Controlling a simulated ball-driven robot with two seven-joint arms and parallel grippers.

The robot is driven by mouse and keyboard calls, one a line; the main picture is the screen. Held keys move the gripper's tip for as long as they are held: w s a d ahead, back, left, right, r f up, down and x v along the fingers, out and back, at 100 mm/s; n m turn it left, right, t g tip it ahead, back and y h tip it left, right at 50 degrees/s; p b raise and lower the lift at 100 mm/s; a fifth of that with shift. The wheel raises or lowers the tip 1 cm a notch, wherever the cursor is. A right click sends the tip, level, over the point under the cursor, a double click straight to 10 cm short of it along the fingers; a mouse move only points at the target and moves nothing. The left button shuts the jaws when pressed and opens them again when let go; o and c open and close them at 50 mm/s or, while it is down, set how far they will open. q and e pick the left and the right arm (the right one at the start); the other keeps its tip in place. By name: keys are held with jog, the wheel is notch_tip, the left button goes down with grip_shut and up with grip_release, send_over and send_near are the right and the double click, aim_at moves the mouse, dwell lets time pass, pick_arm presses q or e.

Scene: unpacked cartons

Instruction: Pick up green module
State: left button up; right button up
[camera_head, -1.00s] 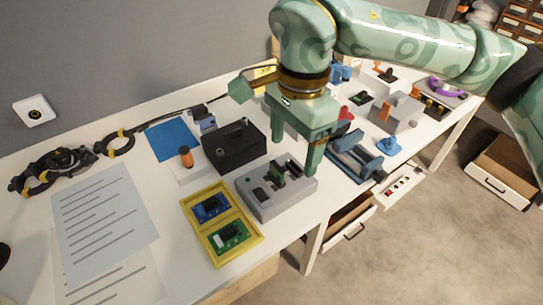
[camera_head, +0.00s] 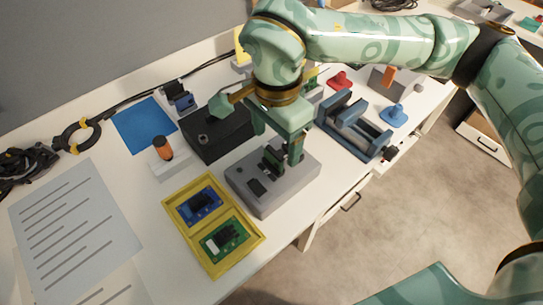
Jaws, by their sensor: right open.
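A small dark green module (camera_head: 272,161) stands upright in the top of a grey box-shaped fixture (camera_head: 268,200). My right gripper (camera_head: 278,145) is open and points down over this fixture. One finger is on each side of the module's upper area as seen here; whether they touch it I cannot tell. A flat green circuit board (camera_head: 234,232) with a black part on it lies in the near compartment of a yellow tray (camera_head: 257,238). My left gripper is not in view.
A blue board (camera_head: 196,207) lies in the tray's far compartment. A black box (camera_head: 212,142) stands behind the fixture, and a blue-grey vise (camera_head: 352,128) stands to its right. An orange-topped item (camera_head: 163,148), blue mat (camera_head: 143,125) and paper sheets (camera_head: 75,225) are at left.

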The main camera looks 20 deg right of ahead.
aim_at(273, 151)
jog(key=f+b, duration=0.1)
jog(key=f, duration=0.2)
jog(key=f+b, duration=0.1)
jog(key=f, duration=0.1)
jog(key=shift+w+a+b, duration=0.1)
jog(key=shift+w+b, duration=0.25)
jog(key=shift+w, duration=0.05)
jog(key=shift+f, duration=0.25)
jog(key=shift+s+r, duration=0.1)
jog(key=shift+r, duration=0.05)
jog(key=shift+c, duration=1)
jog(key=c, duration=1.1)
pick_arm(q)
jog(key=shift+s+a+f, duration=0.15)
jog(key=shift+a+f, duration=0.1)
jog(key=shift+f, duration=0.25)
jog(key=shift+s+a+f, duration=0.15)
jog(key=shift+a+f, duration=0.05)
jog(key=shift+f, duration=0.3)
